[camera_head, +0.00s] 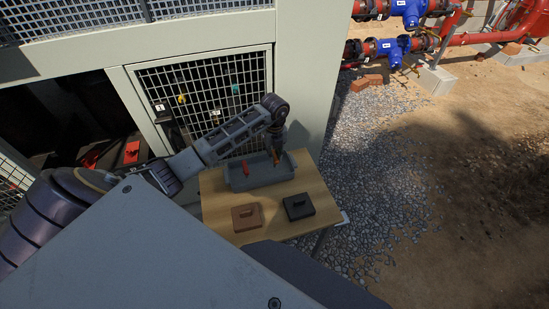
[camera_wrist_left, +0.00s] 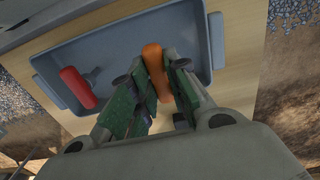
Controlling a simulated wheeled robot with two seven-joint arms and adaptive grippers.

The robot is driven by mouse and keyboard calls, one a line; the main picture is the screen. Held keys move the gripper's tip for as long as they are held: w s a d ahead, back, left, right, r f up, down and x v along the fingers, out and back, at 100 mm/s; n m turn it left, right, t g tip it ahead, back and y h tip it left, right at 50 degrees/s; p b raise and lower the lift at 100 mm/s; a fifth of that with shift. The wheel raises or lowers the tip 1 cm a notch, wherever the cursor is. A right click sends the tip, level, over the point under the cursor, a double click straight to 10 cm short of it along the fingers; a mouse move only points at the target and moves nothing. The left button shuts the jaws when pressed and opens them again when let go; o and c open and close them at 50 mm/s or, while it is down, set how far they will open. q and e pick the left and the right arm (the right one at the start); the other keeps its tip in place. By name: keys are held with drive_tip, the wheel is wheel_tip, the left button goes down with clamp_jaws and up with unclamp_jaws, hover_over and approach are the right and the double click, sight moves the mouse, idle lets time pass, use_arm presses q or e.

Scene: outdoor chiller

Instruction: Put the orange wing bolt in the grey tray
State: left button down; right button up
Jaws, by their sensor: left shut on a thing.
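My left gripper (camera_head: 277,158) reaches down over the right part of the grey tray (camera_head: 262,183). In the left wrist view its green-padded fingers (camera_wrist_left: 158,92) are shut on the orange wing bolt (camera_wrist_left: 153,62), which sits between them over the tray (camera_wrist_left: 112,48). I cannot tell whether the bolt touches the tray floor. A red wing bolt (camera_wrist_left: 77,87) lies in the tray at the left; it also shows in the head view (camera_head: 246,168). My right gripper is not in view.
The tray stands on a small wooden table (camera_head: 272,214). A brown lidded block (camera_head: 247,217) and a black one (camera_head: 298,206) lie in front of it. A mesh-panelled cabinet (camera_head: 200,95) stands behind. Gravel (camera_head: 372,165) is to the right.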

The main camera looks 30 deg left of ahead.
sight(275, 155)
use_arm(q)
wheel_tip(275, 155, down, 2)
drive_tip(key=shift+f, duration=0.1)
drive_tip(key=shift+f, duration=0.2)
drive_tip(key=c, duration=1.4)
unclamp_jaws()
drive_tip(key=shift+o, duration=0.2)
drive_tip(key=shift+r, duration=0.1)
drive_tip(key=shift+r, duration=0.15)
wheel_tip(275, 155, up, 12)
drive_tip(key=b, duration=0.1)
